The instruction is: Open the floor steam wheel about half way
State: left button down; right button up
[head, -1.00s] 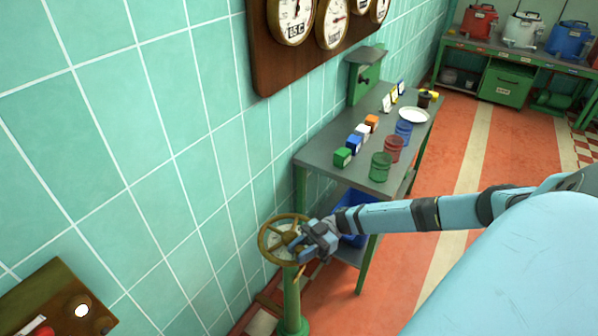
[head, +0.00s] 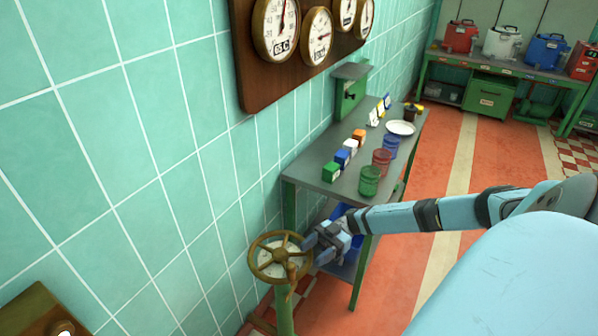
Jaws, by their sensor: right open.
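The floor steam wheel (head: 262,246) is a brass-coloured spoked handwheel on a green post (head: 284,312), close to the tiled wall. An upright knob (head: 291,271) stands on the near side of its rim. My right gripper (head: 313,247) is open and empty at the right edge of the wheel. Whether a fingertip touches the rim I cannot tell. My left gripper is not in view.
A grey-topped green table (head: 312,163) stands just behind the wheel, with coloured blocks, cups (head: 369,181) and a white plate (head: 400,128) on it. Dials (head: 276,30) hang on the wall above. The red floor at the right is clear.

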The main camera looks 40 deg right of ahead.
jog(key=d, duration=0.5)
jog(key=shift+s+d, duration=0.25)
jog(key=shift+d, duration=0.05)
